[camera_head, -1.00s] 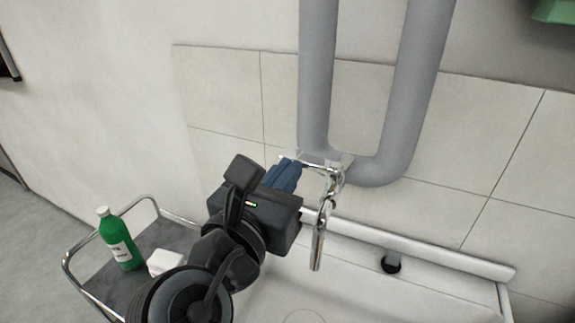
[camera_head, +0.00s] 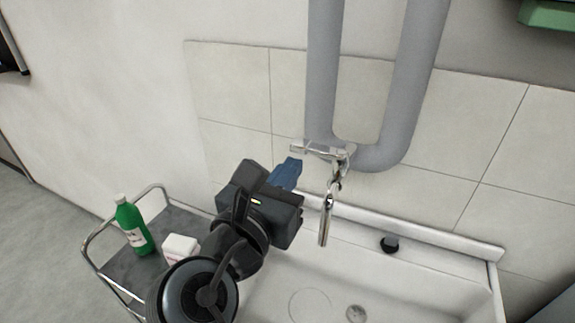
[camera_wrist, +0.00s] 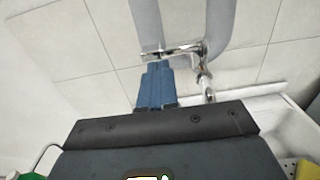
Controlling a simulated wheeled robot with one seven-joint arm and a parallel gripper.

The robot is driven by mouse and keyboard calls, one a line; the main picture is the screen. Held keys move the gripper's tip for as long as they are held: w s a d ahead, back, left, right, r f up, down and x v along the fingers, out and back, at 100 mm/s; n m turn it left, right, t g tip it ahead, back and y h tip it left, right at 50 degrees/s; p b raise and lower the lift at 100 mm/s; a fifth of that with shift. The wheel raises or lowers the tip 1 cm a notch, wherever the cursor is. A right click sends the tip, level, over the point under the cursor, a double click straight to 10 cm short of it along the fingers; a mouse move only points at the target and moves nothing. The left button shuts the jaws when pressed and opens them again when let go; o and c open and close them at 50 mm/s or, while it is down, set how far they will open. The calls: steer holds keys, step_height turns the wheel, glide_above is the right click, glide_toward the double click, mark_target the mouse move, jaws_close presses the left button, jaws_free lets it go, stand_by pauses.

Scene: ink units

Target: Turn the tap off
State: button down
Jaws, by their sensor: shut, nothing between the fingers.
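The chrome tap (camera_head: 327,205) is mounted on the tiled wall above the white sink, its spout hanging down over the basin. Its lever handle (camera_head: 315,150) sticks out to the left from the tap body. In the wrist view the tap handle (camera_wrist: 172,51) lies just beyond the fingertips. My gripper (camera_head: 291,163) has blue fingers, shut together and empty. It is left of the tap, with its tips just below the handle's left end; I cannot tell whether they touch. The gripper also shows in the wrist view (camera_wrist: 157,68). No water stream is visible below the spout.
The white sink (camera_head: 440,274) spans the lower right. Thick grey pipes (camera_head: 322,80) run down the wall behind the tap. A trolley (camera_head: 95,262) at lower left carries a green bottle (camera_head: 133,228) and a white box (camera_head: 180,249).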

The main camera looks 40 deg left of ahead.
steer(key=b+v, duration=0.1)
steer(key=v, duration=0.9)
steer(key=shift+s+a, duration=0.15)
steer(key=shift+s, duration=0.15)
steer(key=s+d+f+m+g, duration=0.2)
steer(key=d+f+m+g, duration=0.2)
steer(key=d+f+m, duration=1.35)
steer(key=s+d+r+m+h, duration=0.2)
steer(key=s+d+m, duration=0.7)
steer(key=d, duration=0.3)
steer(key=s+d+r+m+t+h, duration=0.1)
steer(key=s+d+r+m, duration=0.1)
steer(key=s+d+m, duration=0.7)
steer(key=d+m, duration=0.3)
steer(key=d, duration=0.1)
steer(key=shift+s+d+h, duration=0.2)
steer(key=shift+s+h, duration=0.05)
steer(key=shift+h, duration=0.15)
